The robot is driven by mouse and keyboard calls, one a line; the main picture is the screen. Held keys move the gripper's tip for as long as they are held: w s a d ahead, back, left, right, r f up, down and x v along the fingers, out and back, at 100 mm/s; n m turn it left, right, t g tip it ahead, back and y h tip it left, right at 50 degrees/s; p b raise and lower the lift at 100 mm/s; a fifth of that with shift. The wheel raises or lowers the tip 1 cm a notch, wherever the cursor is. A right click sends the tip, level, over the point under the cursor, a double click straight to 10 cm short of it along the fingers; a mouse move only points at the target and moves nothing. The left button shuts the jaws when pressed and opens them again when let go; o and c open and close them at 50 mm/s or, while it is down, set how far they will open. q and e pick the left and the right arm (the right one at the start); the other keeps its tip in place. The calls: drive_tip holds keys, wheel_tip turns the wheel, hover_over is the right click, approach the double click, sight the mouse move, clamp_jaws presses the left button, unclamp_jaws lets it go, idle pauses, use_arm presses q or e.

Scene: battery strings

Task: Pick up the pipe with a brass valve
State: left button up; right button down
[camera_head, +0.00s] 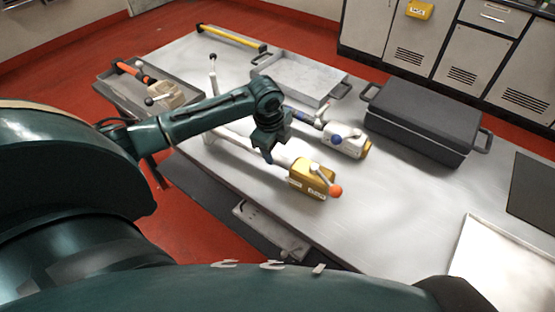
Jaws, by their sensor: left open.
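A white pipe (235,142) with a brass-coloured valve (311,178) lies on the metal table. The valve has a light lever and an orange knob (335,191). My left gripper (268,155) is open, pointing down over the pipe just to the left of the valve. The gripper hides part of the pipe, and I cannot tell whether it touches it. Another pipe piece with a white valve body (343,139), a blue spot and a brass-coloured end lies just behind it. My right gripper is not in view.
A dark lidded case (422,122) stands at the right, with a shallow metal tray (298,79) behind the pipes. A tray (113,91) at the left holds an orange pipe with a beige body. A yellow bar (231,38) lies at the back.

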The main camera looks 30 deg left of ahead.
sight(277, 155)
use_arm(q)
drive_tip(key=f, duration=0.5)
drive_tip(key=shift+w+f+p, duration=0.35)
drive_tip(key=shift+w+p, duration=0.05)
clamp_jaws()
drive_tip(key=shift+w+r, duration=0.15)
drive_tip(key=shift+r, duration=0.05)
